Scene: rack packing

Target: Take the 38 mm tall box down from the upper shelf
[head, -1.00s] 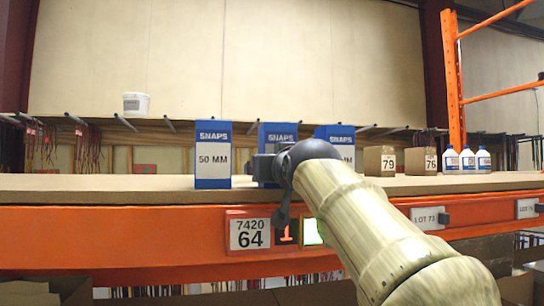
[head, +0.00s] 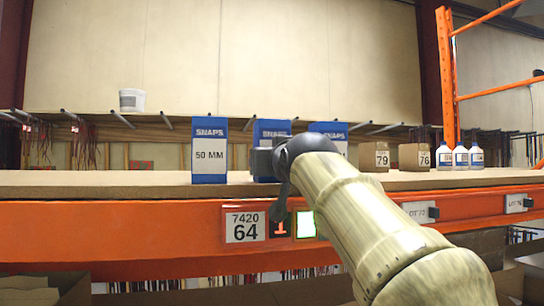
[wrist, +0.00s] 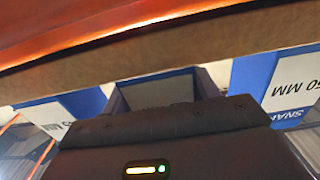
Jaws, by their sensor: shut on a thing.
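Three blue and white SNAPS boxes stand on the upper shelf. The left one (head: 209,150) reads 50 MM; it shows at the right in the wrist view (wrist: 292,85). The middle box (head: 270,130) has its lower front hidden by my gripper (head: 262,163), so its size cannot be read. My gripper is shut on this middle box, which shows between the neighbours in the wrist view (wrist: 158,92). The right box (head: 332,130) is partly behind my arm, its label hidden in the head view; its side shows at the left in the wrist view (wrist: 50,115).
The upper shelf (head: 120,184) has an orange front beam (head: 110,230) with a 7420 64 sign (head: 245,227). Brown boxes 79 (head: 374,157) and 76 (head: 414,157) and several white bottles (head: 460,156) stand to the right. The shelf's left part is clear.

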